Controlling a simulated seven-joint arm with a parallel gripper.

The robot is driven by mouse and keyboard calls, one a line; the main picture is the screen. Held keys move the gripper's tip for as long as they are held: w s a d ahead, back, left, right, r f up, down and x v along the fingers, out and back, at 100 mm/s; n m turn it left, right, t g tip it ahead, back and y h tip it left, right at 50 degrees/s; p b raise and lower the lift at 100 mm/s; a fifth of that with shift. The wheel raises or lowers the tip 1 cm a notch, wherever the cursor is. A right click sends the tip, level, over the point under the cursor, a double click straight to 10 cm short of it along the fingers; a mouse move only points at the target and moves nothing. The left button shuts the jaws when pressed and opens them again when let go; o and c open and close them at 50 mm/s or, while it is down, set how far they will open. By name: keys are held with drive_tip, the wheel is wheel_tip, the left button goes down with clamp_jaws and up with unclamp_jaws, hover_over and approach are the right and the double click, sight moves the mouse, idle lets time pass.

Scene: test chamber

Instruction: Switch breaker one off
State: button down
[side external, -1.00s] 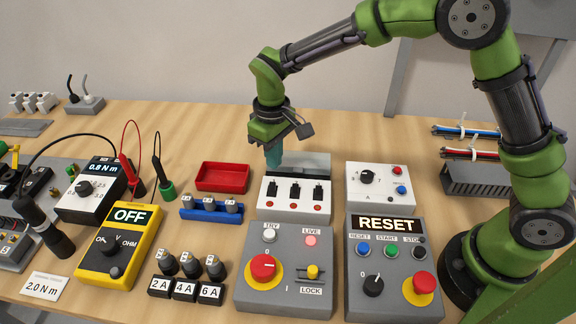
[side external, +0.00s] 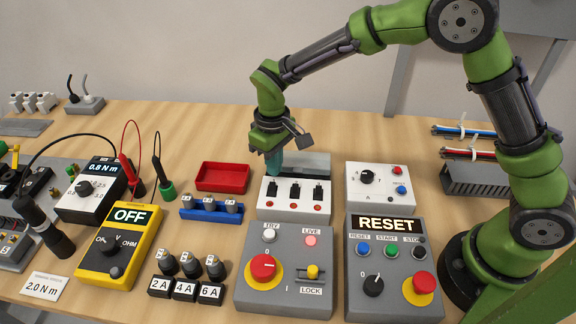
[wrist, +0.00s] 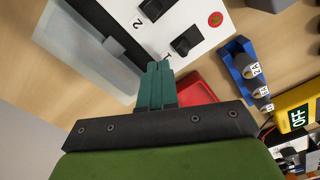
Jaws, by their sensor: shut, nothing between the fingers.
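The breaker box (side external: 328,206) is white with three black switches in a row and a red light in front of each. Breaker one (side external: 272,188) is the leftmost switch. In the wrist view, breaker one (wrist: 186,41) sits beside the printed 1, and breaker two (wrist: 156,8) beside the printed 2. My gripper (side external: 273,172) is shut and empty, its teal fingers pointing down just behind breaker one. In the wrist view, its fingertips (wrist: 158,66) are close to the printed 1; I cannot tell whether they touch the box.
A red tray (side external: 222,190) and a blue holder (side external: 190,212) stand left of the box. A white panel with knob (side external: 402,207) stands right. Grey control boxes with a red rotary knob (side external: 263,267) and a RESET display (side external: 386,223) are in front.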

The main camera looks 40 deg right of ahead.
drive_tip(key=shift+f, duration=0.8)
drive_tip(key=shift+s+a, duration=0.9)
drive_tip(key=shift+r, duration=3.55)
